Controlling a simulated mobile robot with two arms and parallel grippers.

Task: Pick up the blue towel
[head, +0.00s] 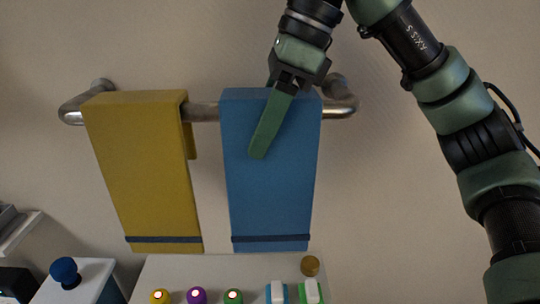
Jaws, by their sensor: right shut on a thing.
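A blue towel (271,200) hangs over a metal rail on the wall, with a dark stripe near its lower edge. My right gripper (262,148) comes down from above at the towel's upper part. One green finger lies across the towel's front; the other finger is hidden, so the towel appears pinched between them. The towel still hangs over the rail. My left gripper is not in view.
A yellow towel (145,170) hangs to the left on the same metal rail (203,112). Below stands a pale panel (215,268) with several coloured buttons and switches. A blue knob (65,271) sits on a box at lower left. The wall at right is bare behind my arm.

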